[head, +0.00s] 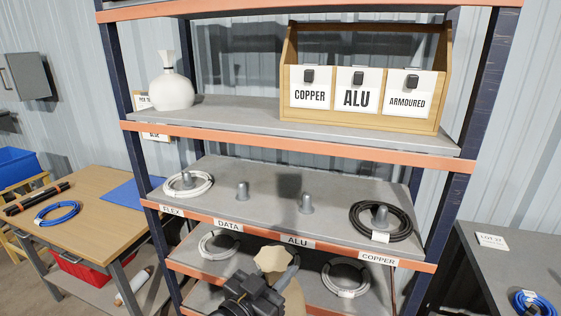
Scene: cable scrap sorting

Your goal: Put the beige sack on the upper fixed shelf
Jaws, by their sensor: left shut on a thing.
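My left gripper (273,284) is at the bottom centre, dark, and shut on the beige sack (292,299). The sack's flared top (273,259) stands above the fingers, and the gripper and picture edge hide much of its body. The sack is in front of the lower shelves and below the upper shelf (225,112). That grey shelf has an orange front edge. A white tied sack (171,88) stands at its left end, and a wooden box (362,120) fills much of its right half. My right gripper is not in view.
The shelf between the white sack and wooden box is bare. Below, a shelf with pegs (275,192) holds a white coil (189,185) and a black coil (381,221). More coils lie lower. Blue uprights flank the rack. A wooden table (95,225) is left, a grey one (495,262) right.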

